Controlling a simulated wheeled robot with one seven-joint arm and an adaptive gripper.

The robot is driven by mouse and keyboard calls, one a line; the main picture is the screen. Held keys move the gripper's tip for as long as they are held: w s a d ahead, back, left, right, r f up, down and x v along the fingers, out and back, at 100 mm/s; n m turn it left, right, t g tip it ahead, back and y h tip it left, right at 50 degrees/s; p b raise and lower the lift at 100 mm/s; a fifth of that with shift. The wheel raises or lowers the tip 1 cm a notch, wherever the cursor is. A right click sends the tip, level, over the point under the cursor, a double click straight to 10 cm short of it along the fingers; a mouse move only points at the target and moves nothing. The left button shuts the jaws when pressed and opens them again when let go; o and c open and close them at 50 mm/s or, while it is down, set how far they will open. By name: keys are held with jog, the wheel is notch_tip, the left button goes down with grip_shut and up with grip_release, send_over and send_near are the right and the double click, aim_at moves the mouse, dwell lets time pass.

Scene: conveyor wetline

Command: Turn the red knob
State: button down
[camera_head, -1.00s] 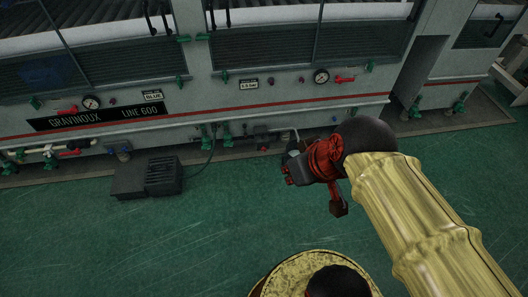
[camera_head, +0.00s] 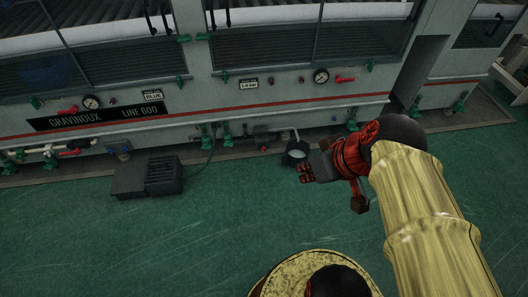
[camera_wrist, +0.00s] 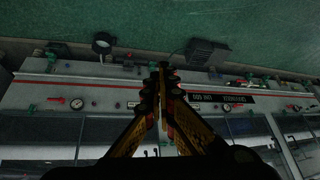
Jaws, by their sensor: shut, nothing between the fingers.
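Several small red parts sit on the grey machine front, and I cannot tell which is the task's red knob. A small red knob (camera_head: 301,79) is left of the right gauge. A red lever handle (camera_head: 345,79) is right of that gauge, and also shows in the wrist view (camera_wrist: 57,100). Another red lever (camera_head: 68,110) is beside the left gauge. My gripper (camera_head: 304,173) is above the green floor in the picture, right of the black box, apart from these parts. In the wrist view its fingers (camera_wrist: 163,68) meet at the tips, empty.
A black box (camera_head: 147,177) stands on the floor at the machine's foot. A dark round container (camera_head: 297,152) with a pale inside is beside my gripper. Pipes with green valves (camera_head: 227,135) run low along the machine. Open green floor (camera_head: 130,245) lies in front.

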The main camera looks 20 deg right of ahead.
jog(key=s+d+y, duration=0.1)
jog(key=s+d, duration=0.1)
jog(key=d, duration=0.7)
jog(key=s+d+f+y, duration=0.1)
jog(key=s+d, duration=0.2)
jog(key=d, duration=0.6)
jog(key=shift+m+t, duration=0.3)
jog(key=shift+t, duration=0.1)
dwell(3.1)
jog(key=shift+s, duration=0.1)
jog(key=c, duration=2.5)
grip_release()
jog(key=o, duration=0.9)
jog(key=shift+s+a, duration=0.25)
jog(key=shift+s, duration=0.7)
jog(key=shift+s+a, duration=0.3)
jog(key=shift+s, duration=0.7)
jog(key=shift+s+a, duration=0.25)
jog(key=shift+s, duration=0.7)
